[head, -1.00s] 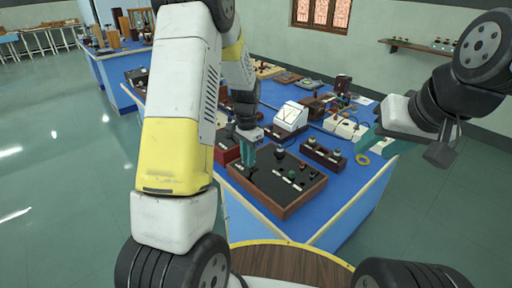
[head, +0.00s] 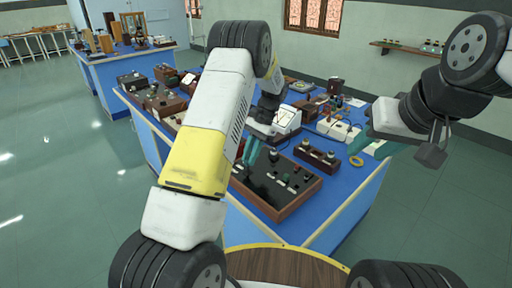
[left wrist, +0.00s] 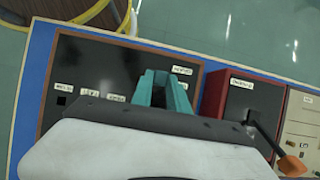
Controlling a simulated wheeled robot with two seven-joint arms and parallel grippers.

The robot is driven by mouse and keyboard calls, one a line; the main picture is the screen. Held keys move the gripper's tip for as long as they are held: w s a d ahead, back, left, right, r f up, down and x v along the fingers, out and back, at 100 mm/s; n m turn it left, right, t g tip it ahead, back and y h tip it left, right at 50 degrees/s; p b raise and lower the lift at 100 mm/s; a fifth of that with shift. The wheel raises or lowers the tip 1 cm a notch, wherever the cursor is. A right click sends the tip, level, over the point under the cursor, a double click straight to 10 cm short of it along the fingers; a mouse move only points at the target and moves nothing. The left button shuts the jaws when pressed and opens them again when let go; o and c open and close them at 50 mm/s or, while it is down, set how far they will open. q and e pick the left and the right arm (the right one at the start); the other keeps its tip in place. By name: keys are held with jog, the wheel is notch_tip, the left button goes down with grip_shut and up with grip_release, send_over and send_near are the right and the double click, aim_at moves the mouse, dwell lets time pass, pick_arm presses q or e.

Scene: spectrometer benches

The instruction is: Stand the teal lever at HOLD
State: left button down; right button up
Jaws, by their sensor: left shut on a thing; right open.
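My left gripper (head: 249,154) has its teal fingers low over the left back part of a black control panel (head: 258,189) in a wooden frame. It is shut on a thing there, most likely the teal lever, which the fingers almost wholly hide. In the left wrist view the fingers (left wrist: 166,90) reach down to the black panel (left wrist: 95,70) among small white labels, too blurred to read surely. The lever's exact angle cannot be told. My right gripper (head: 368,148) is open and empty, in the air right of the bench.
In the left wrist view a red box (left wrist: 240,95) and an orange-tipped black lever (left wrist: 291,148) stand close beside the panel.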

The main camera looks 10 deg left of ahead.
pick_arm(q)
jog(key=c, duration=1.3)
grip_release()
jog(key=shift+v, duration=3.9)
jog(key=shift+r, duration=0.1)
